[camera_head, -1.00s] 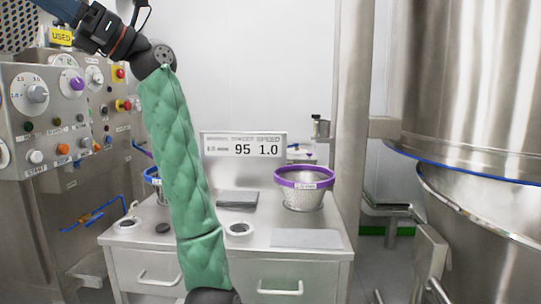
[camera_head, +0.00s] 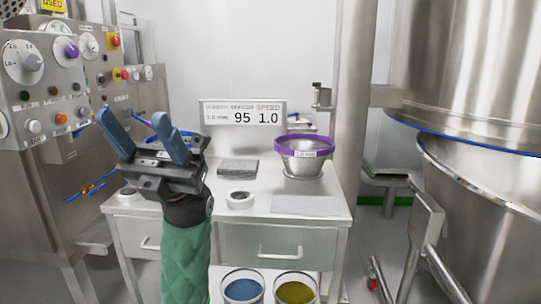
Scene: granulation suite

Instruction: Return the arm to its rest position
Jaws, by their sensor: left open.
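My left arm, in a green quilted sleeve, comes up from the bottom of the head view. Its gripper (camera_head: 143,136) points up and away, with two blue fingers spread apart and nothing between them. It hangs in front of the left part of the steel cabinet top (camera_head: 270,205) and hides some of what lies there. My right gripper does not show.
A control panel (camera_head: 60,95) with knobs and buttons stands at left. On the cabinet are a purple-rimmed sieve bowl (camera_head: 304,160), a tape roll (camera_head: 239,200) and grey cloths (camera_head: 238,167). Two containers, blue (camera_head: 243,290) and olive (camera_head: 295,292), show below. A large steel vessel (camera_head: 465,70) fills the right.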

